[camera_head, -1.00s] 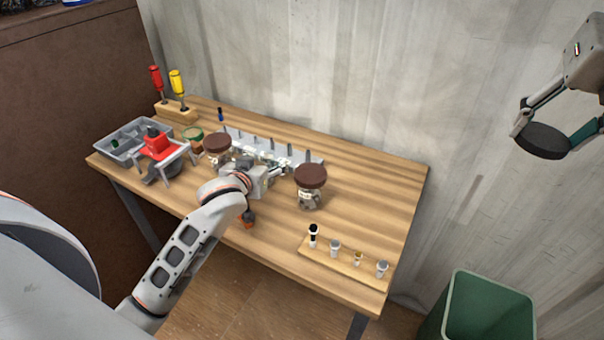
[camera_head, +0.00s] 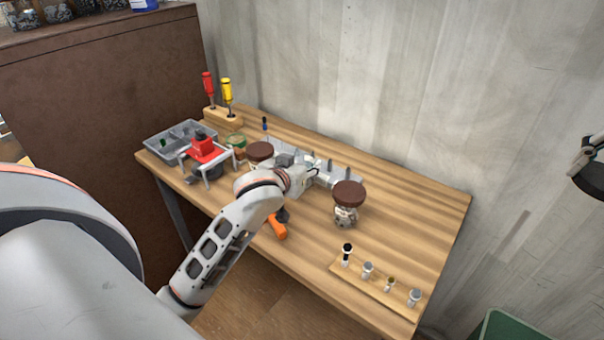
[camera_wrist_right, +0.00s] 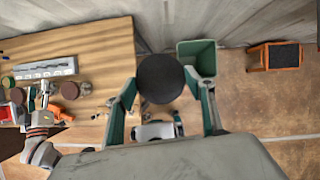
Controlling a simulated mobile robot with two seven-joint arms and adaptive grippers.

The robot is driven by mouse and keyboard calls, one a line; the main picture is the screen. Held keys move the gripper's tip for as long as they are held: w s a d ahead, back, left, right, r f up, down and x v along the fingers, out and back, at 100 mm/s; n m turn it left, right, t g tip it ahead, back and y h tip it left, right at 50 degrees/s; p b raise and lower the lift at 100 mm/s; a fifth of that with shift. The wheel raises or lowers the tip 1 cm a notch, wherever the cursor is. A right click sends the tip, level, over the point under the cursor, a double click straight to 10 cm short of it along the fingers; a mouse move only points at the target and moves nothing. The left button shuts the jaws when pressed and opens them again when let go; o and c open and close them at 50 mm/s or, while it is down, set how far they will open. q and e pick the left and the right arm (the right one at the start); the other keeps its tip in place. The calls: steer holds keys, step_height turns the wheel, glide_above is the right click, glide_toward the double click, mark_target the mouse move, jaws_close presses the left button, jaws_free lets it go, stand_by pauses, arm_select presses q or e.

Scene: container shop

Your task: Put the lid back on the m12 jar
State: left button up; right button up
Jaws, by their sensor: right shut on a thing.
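My right gripper (camera_wrist_right: 163,88) is shut on a dark round lid (camera_wrist_right: 159,75), held in the air off the table's right side. The lid also shows, cut off, at the right edge of the head view (camera_head: 590,179). Two jars with brown lids stand on the table, a right one (camera_head: 347,194) and a left one (camera_head: 259,151) partly behind my left arm. My left gripper (camera_head: 312,172) is low over the table between them; its fingers are too small to read. No open jar or m12 label can be made out; the left gripper hides part of that area.
A grey rack (camera_head: 340,172) stands behind the left gripper. A strip with several bolts (camera_head: 376,287) lies at the front right. An orange-handled tool (camera_head: 277,227), a red-topped stand (camera_head: 203,148) and a grey tray (camera_head: 165,143) are further left. A green bin (camera_wrist_right: 198,57) stands beside the table.

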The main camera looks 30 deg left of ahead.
arm_select(q)
step_height(320, 180, up, 16)
steer(key=shift+r, duration=0.15)
stand_by(0.3)
steer(key=o, duration=0.5)
steer(key=c, duration=0.7)
